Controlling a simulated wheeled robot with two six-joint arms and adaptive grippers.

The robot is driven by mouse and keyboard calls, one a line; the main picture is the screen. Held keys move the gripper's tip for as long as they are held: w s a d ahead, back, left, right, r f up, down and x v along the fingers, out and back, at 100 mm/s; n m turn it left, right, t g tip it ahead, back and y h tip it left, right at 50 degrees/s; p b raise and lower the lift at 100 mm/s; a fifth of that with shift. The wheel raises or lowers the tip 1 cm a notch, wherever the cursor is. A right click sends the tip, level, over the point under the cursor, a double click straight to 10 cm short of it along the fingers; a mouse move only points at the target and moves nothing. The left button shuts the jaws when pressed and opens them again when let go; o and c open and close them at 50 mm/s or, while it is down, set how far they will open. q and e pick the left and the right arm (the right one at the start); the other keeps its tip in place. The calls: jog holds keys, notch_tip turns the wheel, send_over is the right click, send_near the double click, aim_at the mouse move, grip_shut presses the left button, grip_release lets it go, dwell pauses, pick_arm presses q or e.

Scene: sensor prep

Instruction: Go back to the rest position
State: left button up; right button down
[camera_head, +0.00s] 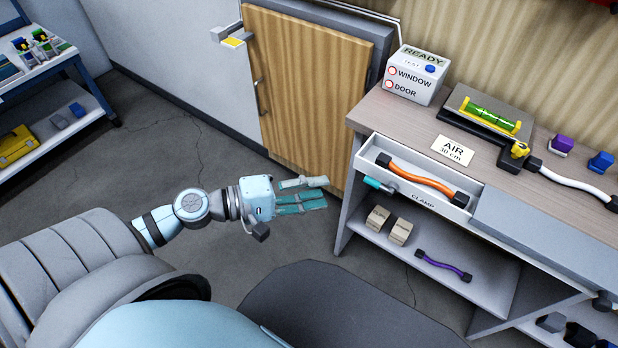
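My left arm comes in from the left, over the grey floor. My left gripper (316,192) points right, toward the workbench, with its fingers level above the floor in front of the wooden door. A gap shows between its upper finger and the lower teal fingers, and nothing is held between them. It is apart from the bench and the open drawer. My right gripper is not in view.
The workbench (400,120) on the right has an open drawer (373,157) sticking out, with an orange hose (420,178) inside. A lower shelf (400,255) holds small boxes and a purple hose. A wooden door (305,85) stands behind. A blue-framed bench (88,85) is at far left. Floor between is clear.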

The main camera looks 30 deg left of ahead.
pick_arm(q)
jog(key=shift+s+a, duration=0.3)
jog(key=shift+a, duration=0.05)
dwell(0.3)
